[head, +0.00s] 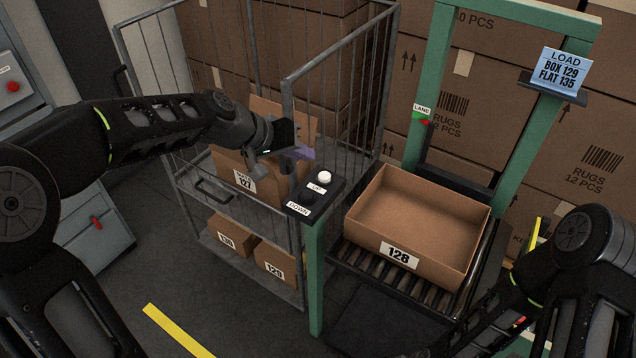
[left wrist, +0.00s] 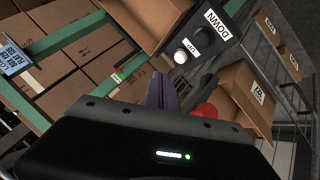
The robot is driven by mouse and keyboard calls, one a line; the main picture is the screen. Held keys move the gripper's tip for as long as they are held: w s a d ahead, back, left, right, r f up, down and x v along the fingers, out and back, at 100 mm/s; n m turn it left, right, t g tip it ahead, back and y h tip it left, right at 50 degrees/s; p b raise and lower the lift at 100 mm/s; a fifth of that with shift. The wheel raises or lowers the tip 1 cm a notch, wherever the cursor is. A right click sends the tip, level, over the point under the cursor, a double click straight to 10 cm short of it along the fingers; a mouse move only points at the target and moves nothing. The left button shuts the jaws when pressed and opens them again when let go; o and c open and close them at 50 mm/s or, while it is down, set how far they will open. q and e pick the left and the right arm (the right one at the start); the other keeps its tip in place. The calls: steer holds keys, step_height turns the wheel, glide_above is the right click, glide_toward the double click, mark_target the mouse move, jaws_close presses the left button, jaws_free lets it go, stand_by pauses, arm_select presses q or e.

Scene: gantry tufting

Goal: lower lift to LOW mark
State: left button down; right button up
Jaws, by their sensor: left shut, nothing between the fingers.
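The lift is a green frame (head: 428,90) with a roller deck (head: 372,266). An open carton marked 128 (head: 440,268) sits on the deck. A dark control box (head: 334,183) on a green post carries a white button (head: 325,177) by the UP label and a dark button (head: 306,198) by the DOWN label. The white button also shows in the left wrist view (left wrist: 181,57). My left gripper (head: 302,152) is shut and empty, behind and left of the control box, apart from it. I cannot make out a LOW mark. My right gripper is out of view.
A wire cage cart (head: 290,75) stands left of the lift, with a carton marked 127 (head: 245,180) and lower cartons (head: 275,262). A blue LOAD sign (head: 564,72) reads BOX 129, FLAT 135. Stacked cartons (head: 460,145) fill the back. Floor is open at the front.

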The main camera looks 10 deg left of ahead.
arm_select(q)
steer(key=shift+s+a, duration=0.15)
steer(key=b, duration=0.7)
glide_above(304, 196)
step_height(304, 196, down, 8)
steer(key=shift+a+r, duration=0.1)
steer(key=shift+f+b, duration=0.3)
steer(key=shift+f, duration=0.2)
stand_by(1.5)
steer(key=shift+f+b, duration=0.45)
steer(key=shift+b, duration=0.15)
